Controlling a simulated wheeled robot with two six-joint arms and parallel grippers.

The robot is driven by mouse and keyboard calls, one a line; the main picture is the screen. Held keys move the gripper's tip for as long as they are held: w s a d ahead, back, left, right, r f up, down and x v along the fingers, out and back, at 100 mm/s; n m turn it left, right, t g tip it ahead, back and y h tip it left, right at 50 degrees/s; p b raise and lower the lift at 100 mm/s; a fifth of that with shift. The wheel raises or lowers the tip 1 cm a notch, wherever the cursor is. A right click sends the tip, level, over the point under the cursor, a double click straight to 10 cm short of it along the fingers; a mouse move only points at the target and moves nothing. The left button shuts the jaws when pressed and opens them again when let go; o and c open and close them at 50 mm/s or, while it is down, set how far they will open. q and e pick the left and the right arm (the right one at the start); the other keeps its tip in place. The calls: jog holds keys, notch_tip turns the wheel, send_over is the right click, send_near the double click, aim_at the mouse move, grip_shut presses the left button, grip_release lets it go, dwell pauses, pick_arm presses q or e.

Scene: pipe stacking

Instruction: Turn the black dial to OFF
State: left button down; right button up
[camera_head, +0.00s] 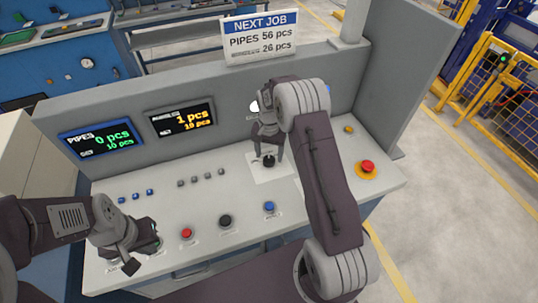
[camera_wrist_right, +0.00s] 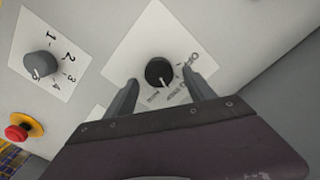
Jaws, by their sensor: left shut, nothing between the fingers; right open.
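My right gripper (camera_head: 267,149) is open over the dial. In the right wrist view its fingers stand on either side of the dial, with visible gaps between finger and knob. I cannot tell the dial's exact setting. My left gripper (camera_head: 143,255) is shut and empty at the console's front left, near a partly hidden green button (camera_head: 158,241).
A grey numbered dial (camera_wrist_right: 40,64) and a red mushroom button (camera_head: 367,167) on a yellow base are nearby. Red (camera_head: 186,233), black (camera_head: 225,221) and blue (camera_head: 269,207) buttons line the front. A panel with displays (camera_head: 183,118) rises behind. My right arm hides part of the console.

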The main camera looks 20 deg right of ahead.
jog(key=shift+s+f, duration=0.1)
jog(key=shift+f, duration=0.4)
jog(key=shift+s+a+f, duration=0.15)
jog(key=shift+s+f, duration=0.05)
pick_arm(q)
jog(key=shift+s+a+r, duration=0.15)
jog(key=shift+s+r, duration=0.05)
jog(key=shift+s, duration=0.15)
jog(key=shift+w, duration=0.1)
pick_arm(e)
jog(key=shift+w, duration=0.1)
jog(key=shift+f, duration=0.1)
jog(key=c, duration=1.4)
jog(key=shift+o, duration=0.2)
